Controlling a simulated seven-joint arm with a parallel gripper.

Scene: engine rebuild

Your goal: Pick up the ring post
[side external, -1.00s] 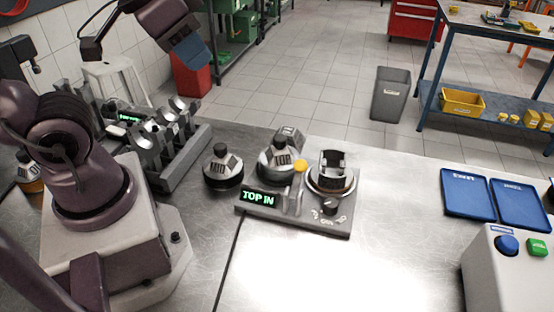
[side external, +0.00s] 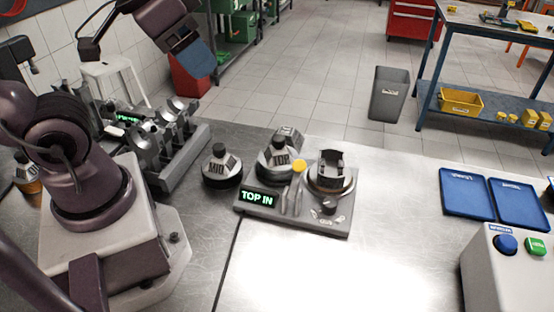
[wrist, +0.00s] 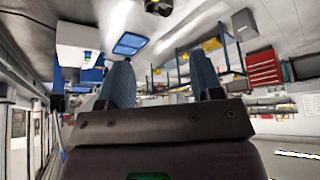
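Several squat ring posts with grey labelled bodies and dark knobs stand on the bench. The one marked MID (side external: 221,170) is left of the grey fixture. The one marked TOP (side external: 276,164) is at the fixture's back left, with another partly hidden behind it (side external: 290,138). The fixture (side external: 318,222) has a lit TOP IN display (side external: 258,197), a yellow-topped pin (side external: 299,166) and a round holder (side external: 330,178) with a dark part. My gripper (side external: 203,62) is raised high, away from the posts. Its blue fingers stand apart and empty in the wrist view (wrist: 160,85).
A grey rack (side external: 165,150) with several metal parts stands on the left. Blue trays (side external: 467,195) and a button box (side external: 508,270) are at the right. The bench front (side external: 310,275) is clear. A bin (side external: 388,94) stands on the floor beyond.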

